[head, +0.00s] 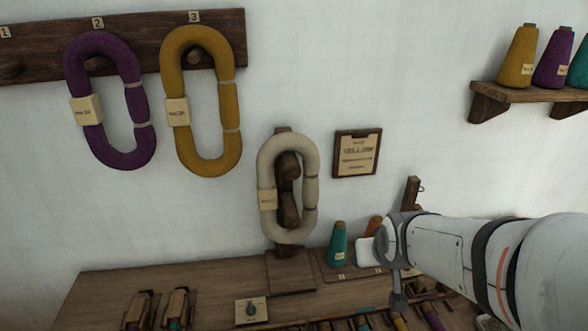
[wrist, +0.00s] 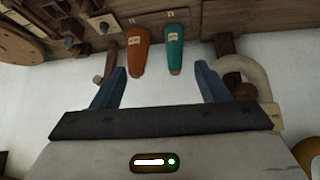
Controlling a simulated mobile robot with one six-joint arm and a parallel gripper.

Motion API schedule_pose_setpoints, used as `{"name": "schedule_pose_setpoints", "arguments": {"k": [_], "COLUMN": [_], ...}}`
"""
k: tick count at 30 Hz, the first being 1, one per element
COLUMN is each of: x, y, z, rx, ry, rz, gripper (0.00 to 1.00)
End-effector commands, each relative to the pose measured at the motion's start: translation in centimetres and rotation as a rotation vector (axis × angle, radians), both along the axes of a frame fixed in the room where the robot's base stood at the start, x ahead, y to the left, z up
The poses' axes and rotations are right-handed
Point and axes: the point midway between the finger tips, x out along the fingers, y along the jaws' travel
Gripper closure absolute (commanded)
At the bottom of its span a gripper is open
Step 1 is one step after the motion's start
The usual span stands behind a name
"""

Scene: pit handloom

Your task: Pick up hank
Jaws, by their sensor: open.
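A cream hank (head: 267,165) hangs in a long loop on a wooden stand (head: 290,275) at the back of the bench. It carries a pale tag. A purple hank (head: 75,65) and a mustard hank (head: 235,105) hang from the numbered wall rail, under 2 and 3. My gripper (wrist: 160,88) is open and empty, its two blue fingers spread in the wrist view. In the head view it is right of the cream hank and apart from it. The cream hank also shows at the right of the wrist view (wrist: 257,72), beyond one finger and partly hidden.
A teal cone (head: 338,245) and an orange cone (wrist: 138,52) stand on the bench (head: 110,290) between the cream hank and my arm. Shuttles and a small dial box (head: 251,310) lie in front. A plaque (head: 357,153) and a cone shelf (head: 540,97) are on the wall.

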Motion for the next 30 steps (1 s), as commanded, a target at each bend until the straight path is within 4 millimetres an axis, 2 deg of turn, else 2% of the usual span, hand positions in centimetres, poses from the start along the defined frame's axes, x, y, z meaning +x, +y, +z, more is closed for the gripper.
{"name": "schedule_pose_setpoints", "arguments": {"k": [1,5,6,12,16,21,26,30], "x": [1.8,6.4,7.6,12.4,14.2,15.1,15.3,16.3], "y": [0.4,1.4,2.3,5.5,7.7,9.7,10.6,11.2], "z": [-1.0,-1.5,-1.6,-1.8,-1.7,-1.4,-1.1,-0.9], "rx": [-0.001,-0.002,0.021,0.082,0.143,0.219,0.256,0.263], "ry": [-0.057,-0.239,-0.293,-0.565,-0.720,-0.863,-0.926,-0.937], "rz": [0.018,0.059,0.096,0.200,0.268,0.330,0.358,0.365], "gripper": [0.32,0.32,0.32,0.32,0.32,0.32,0.32,0.32]}}
